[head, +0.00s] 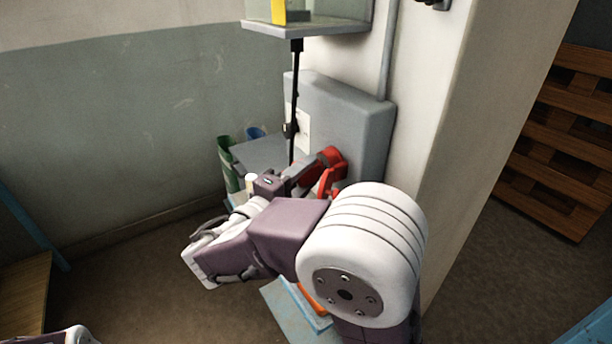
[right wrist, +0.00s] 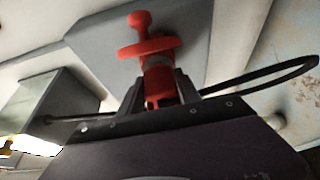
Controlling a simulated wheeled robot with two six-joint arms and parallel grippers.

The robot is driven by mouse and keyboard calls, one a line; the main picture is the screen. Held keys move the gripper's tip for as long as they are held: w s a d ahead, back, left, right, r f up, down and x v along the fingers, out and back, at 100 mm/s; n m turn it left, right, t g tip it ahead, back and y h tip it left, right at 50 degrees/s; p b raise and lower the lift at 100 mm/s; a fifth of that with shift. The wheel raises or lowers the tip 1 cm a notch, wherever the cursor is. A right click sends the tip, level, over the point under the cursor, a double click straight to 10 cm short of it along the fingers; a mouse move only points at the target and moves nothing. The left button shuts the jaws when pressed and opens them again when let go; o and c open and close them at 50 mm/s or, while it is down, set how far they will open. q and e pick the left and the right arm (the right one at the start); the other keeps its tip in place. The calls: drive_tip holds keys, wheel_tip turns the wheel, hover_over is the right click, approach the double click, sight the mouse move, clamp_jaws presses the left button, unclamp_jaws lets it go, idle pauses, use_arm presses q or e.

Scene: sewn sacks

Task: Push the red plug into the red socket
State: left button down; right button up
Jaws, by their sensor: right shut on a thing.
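My right gripper (right wrist: 158,90) is shut on the red plug (right wrist: 158,82), whose body sits between the two fingers in the right wrist view. Past the fingertips are a red disc and a red knob, in front of a grey box; I cannot tell whether they belong to the plug or to the red socket. In the head view red parts (head: 327,160) show beside the right gripper (head: 296,180), in front of the grey box (head: 345,115). My arm hides part of this area. The left gripper is not in view.
A black cable (head: 296,95) hangs from a shelf-like box (head: 305,28) above. It also shows beside the gripper in the right wrist view (right wrist: 262,80). Green and blue containers (head: 229,160) stand left of the grey box. A wooden pallet (head: 560,145) is at the right.

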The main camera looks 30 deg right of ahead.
drive_tip(key=shift+d, duration=0.55)
drive_tip(key=o, duration=1.4)
drive_tip(key=shift+c, duration=0.2)
drive_tip(key=v, duration=0.9)
